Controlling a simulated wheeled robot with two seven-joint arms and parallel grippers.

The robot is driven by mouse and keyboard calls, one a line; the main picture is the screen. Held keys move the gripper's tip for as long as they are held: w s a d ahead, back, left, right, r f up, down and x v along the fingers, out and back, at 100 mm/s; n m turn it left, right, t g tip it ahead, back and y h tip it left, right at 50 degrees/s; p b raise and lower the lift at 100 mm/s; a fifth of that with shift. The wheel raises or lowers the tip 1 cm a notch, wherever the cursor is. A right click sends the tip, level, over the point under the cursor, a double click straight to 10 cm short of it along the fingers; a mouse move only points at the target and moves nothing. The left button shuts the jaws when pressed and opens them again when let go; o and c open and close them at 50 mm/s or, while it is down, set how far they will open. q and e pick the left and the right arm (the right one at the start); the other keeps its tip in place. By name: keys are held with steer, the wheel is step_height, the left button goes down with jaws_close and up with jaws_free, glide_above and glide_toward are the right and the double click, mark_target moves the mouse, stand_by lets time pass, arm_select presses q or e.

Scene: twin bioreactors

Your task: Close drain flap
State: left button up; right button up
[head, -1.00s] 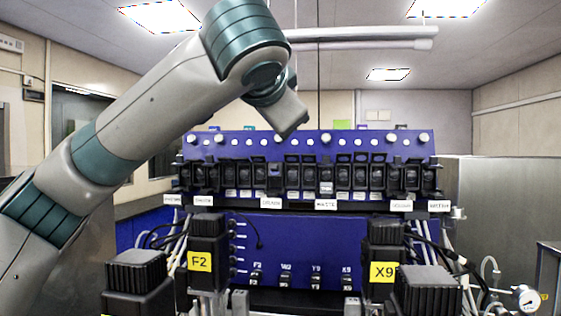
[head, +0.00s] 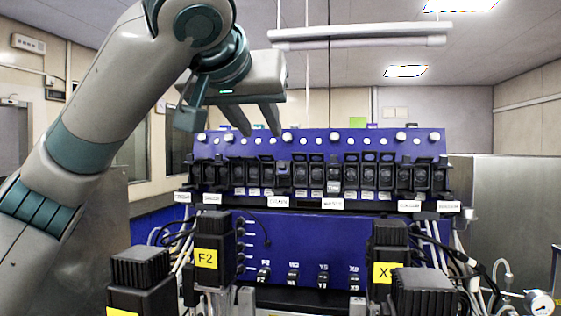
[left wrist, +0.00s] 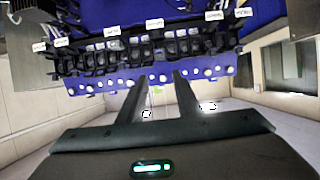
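A row of black flap units (head: 301,175) runs across the blue panel (head: 300,228). Small white labels sit below the row; one left of centre (head: 281,202) and one near the middle (head: 333,203) are blurred, so I cannot tell for sure which flap is the drain flap. The row also shows in the left wrist view (left wrist: 110,58), upside down. My left gripper (head: 262,134) is in front of the panel's upper left part, fingers pointing down and apart with nothing between them. Its fingers show in the left wrist view (left wrist: 159,75). My right gripper is not in view.
Black motor blocks labelled F2 (head: 212,225) and X9 (head: 388,237) stand before the panel, with cables beside them. A horizontal grey bar (head: 360,34) hangs above. A pressure gauge (head: 540,303) is at lower right. White knobs line the panel's top.

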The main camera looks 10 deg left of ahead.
arm_select(q)
steer(key=shift+w, duration=0.1)
steer(key=p, duration=0.9)
glide_toward(282, 163)
steer(key=x, duration=0.6)
steer(key=shift+w+a, duration=0.1)
steer(key=shift+w, duration=0.35)
steer(key=shift+x, duration=0.8)
steer(key=shift+f, duration=0.1)
